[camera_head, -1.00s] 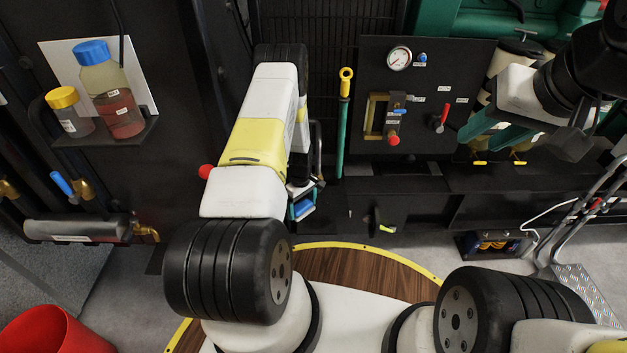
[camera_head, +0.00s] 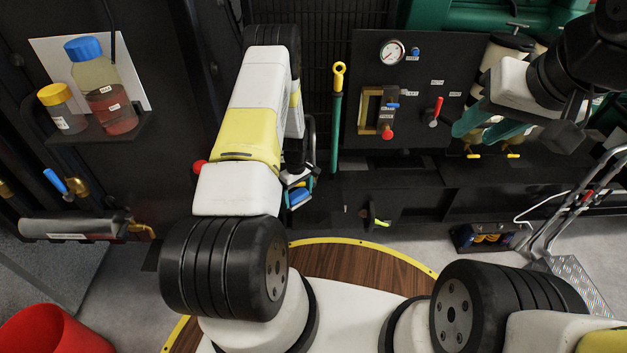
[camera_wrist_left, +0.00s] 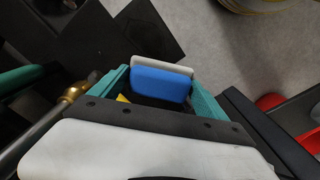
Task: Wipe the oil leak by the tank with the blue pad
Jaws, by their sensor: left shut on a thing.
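My left gripper (camera_head: 298,192) is shut on the blue pad (camera_head: 298,198), low in front of the dark machine in the head view and partly hidden by my own arm. In the left wrist view the blue pad (camera_wrist_left: 160,83), with a pale backing, sits between the teal fingers, above grey floor. My right gripper (camera_head: 480,128) is at the upper right in front of the panel; its teal fingers are apart with nothing seen between them. I cannot make out the oil leak. I cannot tell which part is the tank.
A shelf with bottles (camera_head: 105,95) and a horizontal cylinder (camera_head: 75,225) are at the left. A red bucket (camera_head: 55,330) stands on the floor. A gauge panel (camera_head: 440,65) is behind. A metal rail (camera_head: 590,200) stands at the right.

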